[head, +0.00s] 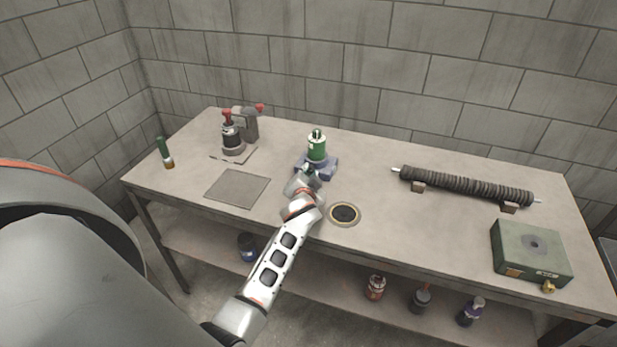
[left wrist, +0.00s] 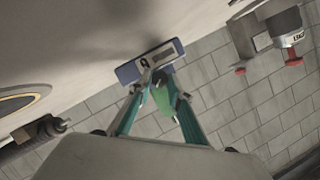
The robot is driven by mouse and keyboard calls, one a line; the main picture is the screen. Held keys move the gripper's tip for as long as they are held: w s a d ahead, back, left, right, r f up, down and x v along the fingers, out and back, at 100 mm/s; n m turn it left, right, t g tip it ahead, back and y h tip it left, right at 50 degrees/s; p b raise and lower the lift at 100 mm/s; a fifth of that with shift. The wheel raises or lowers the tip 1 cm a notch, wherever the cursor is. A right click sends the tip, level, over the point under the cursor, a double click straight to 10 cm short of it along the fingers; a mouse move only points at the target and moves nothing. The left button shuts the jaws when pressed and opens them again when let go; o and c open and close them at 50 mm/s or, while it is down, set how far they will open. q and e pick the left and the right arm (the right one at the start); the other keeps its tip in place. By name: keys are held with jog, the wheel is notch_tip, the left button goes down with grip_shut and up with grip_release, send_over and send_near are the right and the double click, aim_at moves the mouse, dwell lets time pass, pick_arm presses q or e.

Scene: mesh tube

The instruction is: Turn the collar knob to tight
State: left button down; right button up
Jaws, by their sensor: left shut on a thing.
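A green cylinder (head: 317,148) with a dark and light top stands upright on a blue base (head: 329,168) at the back middle of the table. My left gripper (head: 309,175) reaches it from the front, low beside the cylinder. In the left wrist view, tilted over, the teal-edged fingers (left wrist: 162,84) close in front of the blue base (left wrist: 128,73), with the green cylinder (left wrist: 163,101) between them. The left gripper is shut on what appears to be the collar knob, which is small and mostly hidden by the fingertips. My right gripper is not in view.
A grey machine with red knobs (head: 250,125) stands back left, behind a flat grey plate (head: 238,188). A round dark disc (head: 344,214) lies right of my forearm. A ribbed black tube (head: 465,187) and a green box (head: 530,252) are at the right.

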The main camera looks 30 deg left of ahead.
pick_arm(q)
jog(key=shift+f+m+y+b, duration=0.3)
jog(key=shift+m+b, duration=0.1)
jog(key=m+b, duration=0.1)
jog(key=b, duration=0.1)
jog(key=m+y+b, duration=0.1)
jog(key=m+b, duration=0.1)
jog(key=b, duration=0.1)
jog(key=shift+d+f+m+t+y, duration=0.15)
jog(key=shift+f+m+t+y, duration=0.05)
jog(key=shift+m+t+y, duration=0.1)
jog(key=shift+r+m+y+b, duration=0.1)
jog(key=shift+m+y+b, duration=0.2)
jog(key=shift+m+b, duration=0.25)
jog(key=shift+r+t, duration=0.1)
jog(key=shift+t, duration=0.2)
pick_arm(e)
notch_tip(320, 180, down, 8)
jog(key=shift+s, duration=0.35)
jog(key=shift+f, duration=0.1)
pick_arm(q)
jog(key=c, duration=1.9)
grip_release()
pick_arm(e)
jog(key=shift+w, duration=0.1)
